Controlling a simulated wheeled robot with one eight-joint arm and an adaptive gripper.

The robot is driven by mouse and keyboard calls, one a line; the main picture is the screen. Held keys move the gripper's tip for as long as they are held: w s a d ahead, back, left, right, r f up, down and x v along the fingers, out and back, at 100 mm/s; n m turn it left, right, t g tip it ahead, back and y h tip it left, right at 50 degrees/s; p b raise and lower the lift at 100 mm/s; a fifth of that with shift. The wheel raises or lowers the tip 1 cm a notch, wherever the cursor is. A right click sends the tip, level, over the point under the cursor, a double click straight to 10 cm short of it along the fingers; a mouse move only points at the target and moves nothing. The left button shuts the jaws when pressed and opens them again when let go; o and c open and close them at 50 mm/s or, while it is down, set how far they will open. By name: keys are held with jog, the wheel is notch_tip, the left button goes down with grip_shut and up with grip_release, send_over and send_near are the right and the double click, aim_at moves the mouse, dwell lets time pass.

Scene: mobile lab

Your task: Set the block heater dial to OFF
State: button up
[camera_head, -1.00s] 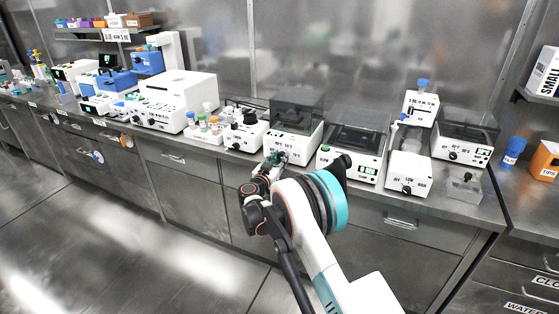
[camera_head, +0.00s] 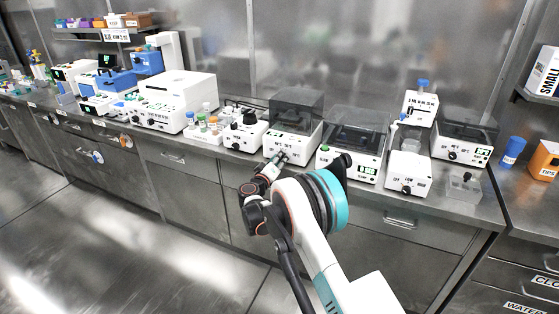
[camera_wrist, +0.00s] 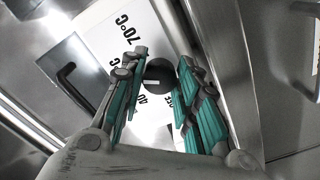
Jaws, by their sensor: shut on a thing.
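The block heater is a white box (camera_head: 303,150) with a dark see-through lid, on the bench just beyond my gripper (camera_head: 280,158). My gripper (camera_wrist: 158,92) is shut on the dial, with one teal-padded finger on each side. More lettering is partly hidden by the right finger. The head view hides the dial behind my gripper.
A white device with a green display (camera_head: 350,168) stands close on the right. A white device with a black knob (camera_head: 243,137) stands close on the left. The steel bench front (camera_head: 190,158) has drawers and handles below. The floor (camera_head: 120,240) at left is clear.

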jog(key=n, duration=2.2)
jog(key=shift+a+r, duration=0.1)
jog(key=shift+r, duration=0.05)
jog(key=shift+n, duration=0.3)
jog(key=o, duration=1.1)
jog(key=shift+c, duration=0.2)
jog(key=shift+s, duration=0.1)
